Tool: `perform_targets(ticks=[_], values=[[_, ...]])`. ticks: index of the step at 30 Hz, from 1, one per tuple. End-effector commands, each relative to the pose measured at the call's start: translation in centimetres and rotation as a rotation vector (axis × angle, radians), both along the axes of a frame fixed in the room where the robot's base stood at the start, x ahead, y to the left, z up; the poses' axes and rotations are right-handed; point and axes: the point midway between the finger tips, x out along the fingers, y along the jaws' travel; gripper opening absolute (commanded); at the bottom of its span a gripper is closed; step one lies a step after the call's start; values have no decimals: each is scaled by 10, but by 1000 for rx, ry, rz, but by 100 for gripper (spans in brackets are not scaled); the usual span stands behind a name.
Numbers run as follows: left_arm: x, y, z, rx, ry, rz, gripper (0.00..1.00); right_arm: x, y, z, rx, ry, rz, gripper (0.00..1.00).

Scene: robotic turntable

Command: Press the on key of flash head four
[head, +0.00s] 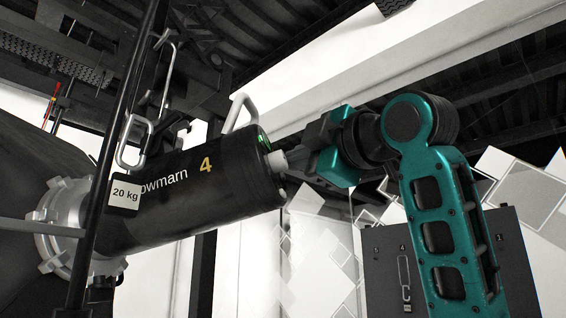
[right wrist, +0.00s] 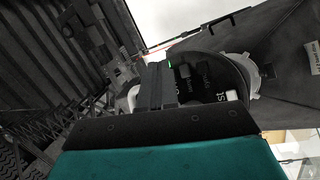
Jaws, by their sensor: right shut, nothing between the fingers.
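Flash head four (head: 190,185) is a black cylinder with a yellow 4, hung at a tilt at the left of the head view. Its rear end panel (head: 265,150) faces right and has a small green light near the top. My right gripper (head: 283,161) is shut and empty, its fingertips at the rear panel; I cannot tell whether they touch. The fingers hide part of the panel, and I cannot make out the on key. In the right wrist view the panel with its green light (right wrist: 171,66) shows behind the fingers. My left gripper is not in view.
A grey handle (head: 240,110) rises above the flash head's rear. A dark softbox (head: 40,170) is fixed to its front by a pale ring. A black pole (head: 110,150) and a 20 kg tag (head: 125,194) hang close by. A grey numbered panel (head: 440,262) stands behind my right arm.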

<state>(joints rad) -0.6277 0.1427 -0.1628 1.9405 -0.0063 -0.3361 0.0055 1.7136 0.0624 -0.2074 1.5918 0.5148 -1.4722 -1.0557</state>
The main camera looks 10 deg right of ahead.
Motion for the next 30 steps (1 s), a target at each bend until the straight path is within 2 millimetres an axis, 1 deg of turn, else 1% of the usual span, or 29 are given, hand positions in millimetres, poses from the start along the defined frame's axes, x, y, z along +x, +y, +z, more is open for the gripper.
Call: perform_targets(ticks=[7, 16, 26, 30], values=[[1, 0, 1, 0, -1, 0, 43, -1, -1, 0, 0, 1, 1, 0], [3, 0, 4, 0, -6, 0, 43, -6, -15, 5, 0, 0, 0, 0], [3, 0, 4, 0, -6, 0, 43, -7, -16, 5, 0, 0, 0, 0], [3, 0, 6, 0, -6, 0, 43, -11, -27, 9, 1, -1, -1, 0]])
